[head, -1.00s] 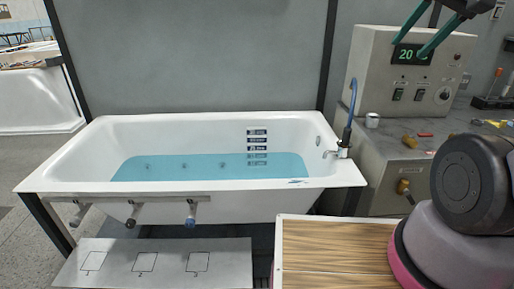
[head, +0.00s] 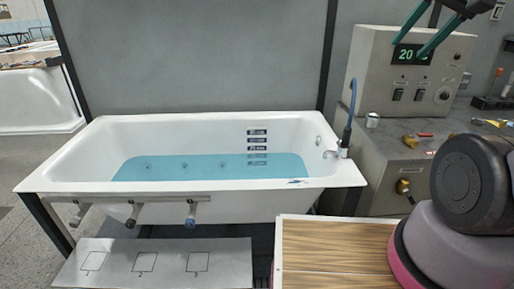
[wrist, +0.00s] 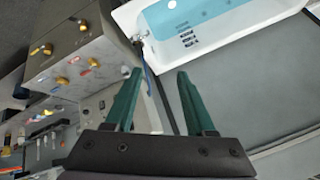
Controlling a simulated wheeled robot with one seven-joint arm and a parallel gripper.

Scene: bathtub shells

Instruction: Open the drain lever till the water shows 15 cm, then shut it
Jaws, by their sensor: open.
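The white bathtub (head: 60,172) holds blue water (head: 200,168). Dark level labels (head: 257,141) run down its far inner wall, the lowest ones under water. A green display (head: 406,55) on the grey control box reads 20. Which part is the drain lever I cannot tell for sure. My gripper (head: 420,35) is open and empty, its teal fingers in front of the control box; they show apart in the wrist view (wrist: 158,75).
A wooden-topped surface (head: 335,250) stands before the tub. Small tools and a cup (head: 372,120) lie on the cabinet top.

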